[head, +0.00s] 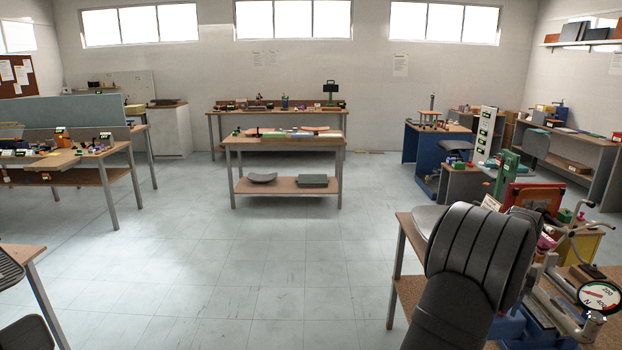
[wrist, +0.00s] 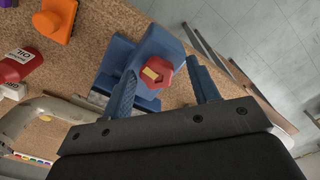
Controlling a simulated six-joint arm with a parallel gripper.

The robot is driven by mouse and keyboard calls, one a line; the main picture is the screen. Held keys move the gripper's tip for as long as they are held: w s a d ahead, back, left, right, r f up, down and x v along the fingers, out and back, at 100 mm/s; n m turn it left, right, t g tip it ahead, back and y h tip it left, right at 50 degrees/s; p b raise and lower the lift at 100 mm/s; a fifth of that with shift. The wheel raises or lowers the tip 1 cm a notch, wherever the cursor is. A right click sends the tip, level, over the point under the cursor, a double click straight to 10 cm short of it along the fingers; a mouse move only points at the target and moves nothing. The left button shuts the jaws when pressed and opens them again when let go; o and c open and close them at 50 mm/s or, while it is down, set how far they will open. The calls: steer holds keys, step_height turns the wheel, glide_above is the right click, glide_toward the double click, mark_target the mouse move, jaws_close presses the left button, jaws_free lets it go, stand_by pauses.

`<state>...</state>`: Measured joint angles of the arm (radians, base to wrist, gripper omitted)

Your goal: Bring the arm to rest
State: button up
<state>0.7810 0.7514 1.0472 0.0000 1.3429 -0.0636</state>
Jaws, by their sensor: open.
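My gripper (wrist: 162,82) shows in the wrist view with its two blue fingers apart. A red knob (wrist: 154,73) with a yellow mark shows between the fingers. It belongs to a blue tool (wrist: 158,43) on the cork bench top. No object is seen held, and whether the fingers touch the tool cannot be told. In the head view, my dark grey arm rises at the lower right over a workbench (head: 398,285), and the gripper itself cannot be made out there.
Near the fingers in the wrist view are an orange block (wrist: 55,18), a red bottle (wrist: 20,64) and a curved grey part (wrist: 40,115). A dial gauge (head: 600,297) shows at the head view's right edge. The floor (head: 230,265) left of this bench is clear.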

steer(key=n, duration=0.4)
steer(key=shift+n, duration=0.3)
stand_by(0.6)
steer(key=shift+s+a+r, duration=0.25)
steer(key=shift+a+r, duration=0.05)
steer(key=s+a+r+t+h, duration=0.1)
steer(key=s+a+r, duration=0.25)
steer(key=a, duration=0.35)
steer(key=s+a+r, duration=0.3)
steer(key=s+a, duration=0.1)
steer(key=a, duration=0.3)
steer(key=s+a+r+t+h, duration=0.1)
steer(key=s+a+r, duration=0.25)
steer(key=a, duration=0.35)
steer(key=s+a+f+t, duration=0.1)
steer(key=s+a+f, duration=0.4)
steer(key=s+a, duration=0.3)
steer(key=s+a+f+m+t, duration=0.1)
steer(key=s+a+f+t, duration=0.1)
steer(key=s+a+f, duration=0.3)
steer(key=s+a, duration=0.3)
steer(key=s, duration=0.2)
steer(key=shift+a+f, duration=0.3)
steer(key=shift+f, duration=0.1)
